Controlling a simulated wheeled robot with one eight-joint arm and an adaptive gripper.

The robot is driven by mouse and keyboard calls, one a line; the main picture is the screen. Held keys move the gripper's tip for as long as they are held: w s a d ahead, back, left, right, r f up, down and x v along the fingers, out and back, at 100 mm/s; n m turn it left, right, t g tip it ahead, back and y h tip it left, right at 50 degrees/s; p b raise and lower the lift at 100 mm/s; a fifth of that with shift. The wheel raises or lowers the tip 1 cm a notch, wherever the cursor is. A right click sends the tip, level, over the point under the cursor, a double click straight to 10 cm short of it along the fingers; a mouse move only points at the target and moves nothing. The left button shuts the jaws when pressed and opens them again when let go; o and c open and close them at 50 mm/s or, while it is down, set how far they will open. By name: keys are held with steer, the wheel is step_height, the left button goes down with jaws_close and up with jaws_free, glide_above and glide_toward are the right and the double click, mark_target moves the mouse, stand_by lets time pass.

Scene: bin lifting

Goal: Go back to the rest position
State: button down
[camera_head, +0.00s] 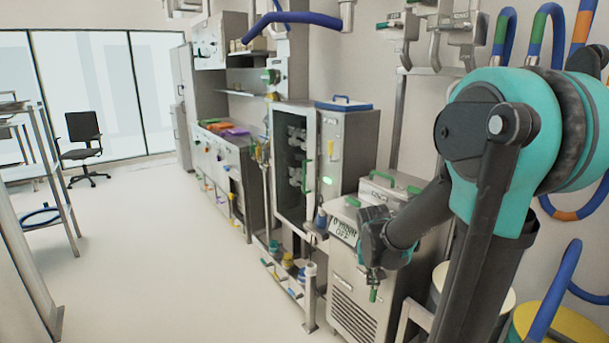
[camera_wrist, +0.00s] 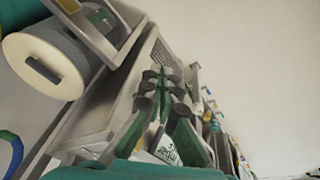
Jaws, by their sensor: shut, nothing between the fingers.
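My gripper (camera_head: 373,288) hangs at the end of my bent arm, pointing down in front of the grey machine with the vented front. It looks small and partly dark in the head view. In the wrist view my gripper (camera_wrist: 166,76) shows dark, green-edged fingers close together, with nothing held between them. The grey vented machine (camera_head: 352,306) is behind and beside it; I cannot tell the exact gap.
A bin with a yellow top (camera_head: 575,325) stands at the lower right, near blue hoses. A lidded bin (camera_wrist: 38,66) shows at the wrist view's upper left. Cabinets line the wall.

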steer(key=s+a+f+n+t+y, duration=0.1)
steer(key=s+f+n, duration=0.1)
steer(key=s, duration=1.1)
steer(key=shift+f+t+y, duration=0.2)
steer(key=shift+t+y, duration=0.1)
